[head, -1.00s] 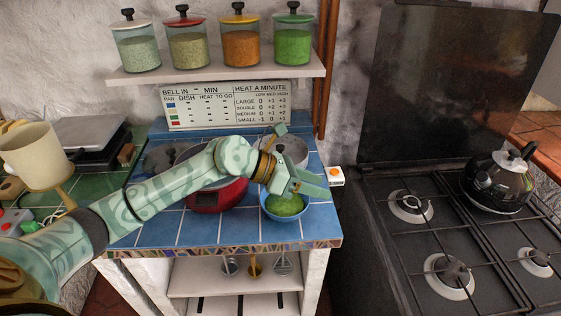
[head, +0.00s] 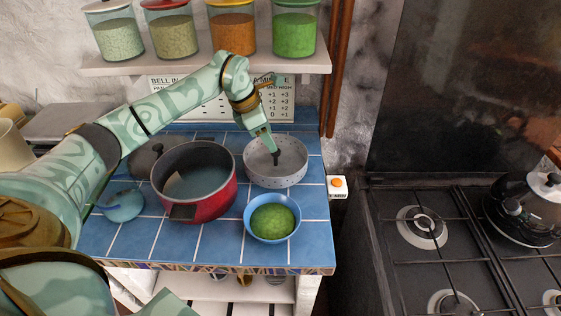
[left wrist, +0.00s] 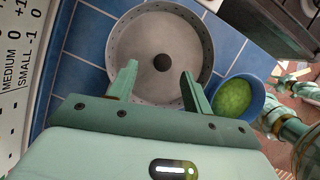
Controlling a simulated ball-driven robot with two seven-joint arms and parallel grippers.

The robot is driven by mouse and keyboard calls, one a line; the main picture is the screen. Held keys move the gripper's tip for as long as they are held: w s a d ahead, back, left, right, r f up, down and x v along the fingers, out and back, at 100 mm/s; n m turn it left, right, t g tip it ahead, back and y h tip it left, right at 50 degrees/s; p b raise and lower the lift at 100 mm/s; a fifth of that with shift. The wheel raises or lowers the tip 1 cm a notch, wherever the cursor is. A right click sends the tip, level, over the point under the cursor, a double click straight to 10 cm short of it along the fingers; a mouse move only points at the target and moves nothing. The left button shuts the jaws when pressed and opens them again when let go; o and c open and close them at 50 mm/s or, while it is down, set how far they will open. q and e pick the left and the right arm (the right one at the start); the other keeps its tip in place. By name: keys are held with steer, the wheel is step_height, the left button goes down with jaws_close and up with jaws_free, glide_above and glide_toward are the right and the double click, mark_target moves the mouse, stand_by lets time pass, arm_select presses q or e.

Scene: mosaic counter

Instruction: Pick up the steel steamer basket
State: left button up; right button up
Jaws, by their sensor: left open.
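The steel steamer basket (head: 275,180) is a round, shallow grey pan with small holes in its wall and a dark knob at its centre. It stands on the blue tiles at the back right of the counter. It also shows in the left wrist view (left wrist: 135,35). My left gripper (head: 268,148) is open and points down over the basket. In the left wrist view its two fingers (left wrist: 156,80) are apart, with the knob between and beyond them. I cannot tell whether they touch the basket. My right gripper is not in view.
A blue bowl of green food (head: 272,217) stands close in front of the basket. A red pot (head: 200,208) is to its left, with a lid (head: 145,160) behind. A shelf with jars (head: 205,65) hangs above. The black stove (head: 385,260) is to the right.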

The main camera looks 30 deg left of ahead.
mark_target(276, 162)
arm_select(q)
steer(key=shift+w+d+f, duration=0.15)
steer(key=shift+f, duration=0.3)
steer(key=b+x, duration=0.1)
steer(key=x, duration=0.4)
steer(key=shift+d+f, duration=0.1)
steer(key=shift+f, duration=0.05)
jaws_close()
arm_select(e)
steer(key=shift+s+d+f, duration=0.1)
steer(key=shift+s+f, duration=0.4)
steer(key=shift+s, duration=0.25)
